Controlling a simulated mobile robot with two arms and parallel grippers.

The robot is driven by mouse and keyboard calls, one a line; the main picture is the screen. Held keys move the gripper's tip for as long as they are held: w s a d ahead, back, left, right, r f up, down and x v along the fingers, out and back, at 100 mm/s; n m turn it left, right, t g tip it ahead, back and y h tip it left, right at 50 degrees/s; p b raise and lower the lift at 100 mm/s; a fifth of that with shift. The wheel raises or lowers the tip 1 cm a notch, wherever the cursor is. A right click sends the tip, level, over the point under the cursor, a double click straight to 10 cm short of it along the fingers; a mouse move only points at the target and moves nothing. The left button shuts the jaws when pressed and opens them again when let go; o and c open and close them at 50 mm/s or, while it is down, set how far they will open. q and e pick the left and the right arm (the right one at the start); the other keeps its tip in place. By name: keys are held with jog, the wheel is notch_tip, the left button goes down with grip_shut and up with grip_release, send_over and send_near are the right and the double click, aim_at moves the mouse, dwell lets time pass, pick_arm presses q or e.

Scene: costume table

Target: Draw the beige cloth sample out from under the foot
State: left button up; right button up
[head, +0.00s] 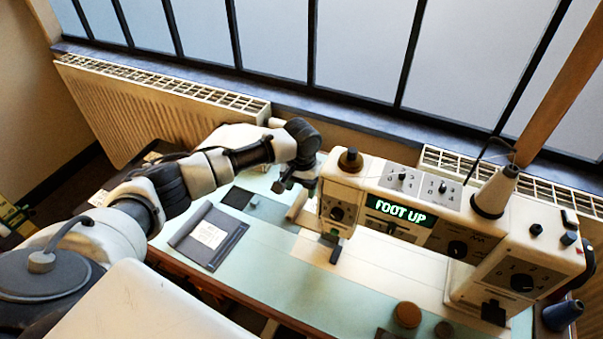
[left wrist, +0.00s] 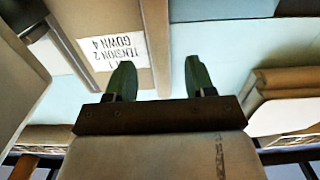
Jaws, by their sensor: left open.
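The sewing machine (head: 352,183) stands on a pale green table, with a lit sign (head: 401,217) reading "FOOT UP". The beige cloth sample (head: 297,206) shows as a small tan piece at the machine's left end. Its part under the foot is hidden. My left gripper (head: 293,186) is open and empty, just above and behind this piece, apart from it as far as I can tell. In the left wrist view the two dark green fingers (left wrist: 161,82) are spread. A tan strip (left wrist: 157,45) lies between and beyond them; I cannot tell if it is the cloth. My right gripper is not in view.
A label (left wrist: 117,55) reads "TENSION 2 GOWN 4". A dark grey folder (head: 195,247) lies on the table's left. A thread cone (head: 494,190) stands on the machine. Brown round pieces (head: 407,314) lie at the front. Folded brown cloth (left wrist: 290,82) shows right.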

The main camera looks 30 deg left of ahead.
aim_at(303, 212)
pick_arm(q)
jog(key=shift+f, duration=1.45)
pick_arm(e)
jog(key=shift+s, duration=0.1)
